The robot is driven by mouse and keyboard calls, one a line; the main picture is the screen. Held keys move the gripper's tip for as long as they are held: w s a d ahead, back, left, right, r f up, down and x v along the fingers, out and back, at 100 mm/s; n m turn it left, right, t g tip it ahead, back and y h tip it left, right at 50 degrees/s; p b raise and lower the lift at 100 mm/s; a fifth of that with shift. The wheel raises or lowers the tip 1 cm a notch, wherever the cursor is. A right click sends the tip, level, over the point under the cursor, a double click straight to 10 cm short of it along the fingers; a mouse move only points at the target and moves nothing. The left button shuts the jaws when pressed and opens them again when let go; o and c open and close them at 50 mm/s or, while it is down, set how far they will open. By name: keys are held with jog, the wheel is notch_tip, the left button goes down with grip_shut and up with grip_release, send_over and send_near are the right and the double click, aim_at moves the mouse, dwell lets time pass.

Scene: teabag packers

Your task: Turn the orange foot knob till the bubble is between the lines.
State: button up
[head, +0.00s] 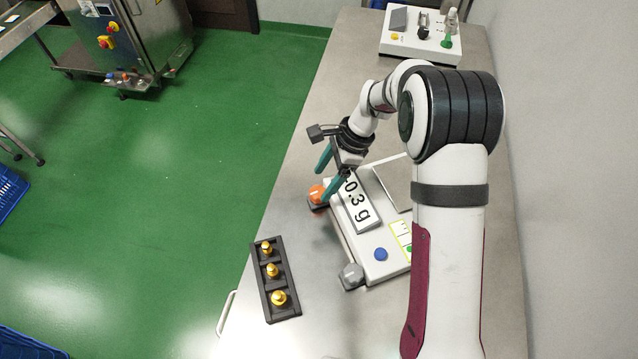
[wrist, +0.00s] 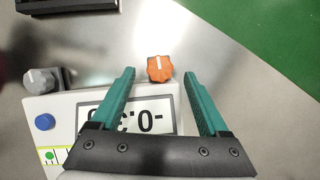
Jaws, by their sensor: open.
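The orange foot knob (head: 316,194) is at the far left corner of the white scale (head: 376,268) in the head view. In the wrist view the orange knob (wrist: 160,68) has a pale line on its top. My gripper (head: 324,182) is open, its teal fingers pointing down at the knob. In the wrist view the fingertips (wrist: 159,74) lie on either side of the knob, with gaps. The level panel (head: 401,232), yellow-edged, is partly behind my arm. In the wrist view a green spot (wrist: 49,155) shows on it; I cannot tell whether it is between the lines.
The display (head: 358,203) reads -0.3 g. A grey foot knob (head: 350,275) and a blue button (head: 380,254) are near the scale's front. A dark rack (head: 262,284) holds brass weights. Another device (head: 420,45) stands at the back.

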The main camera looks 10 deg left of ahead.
aim_at(317, 192)
jog(key=x, duration=0.4)
jog(key=shift+c, duration=0.2)
grip_shut()
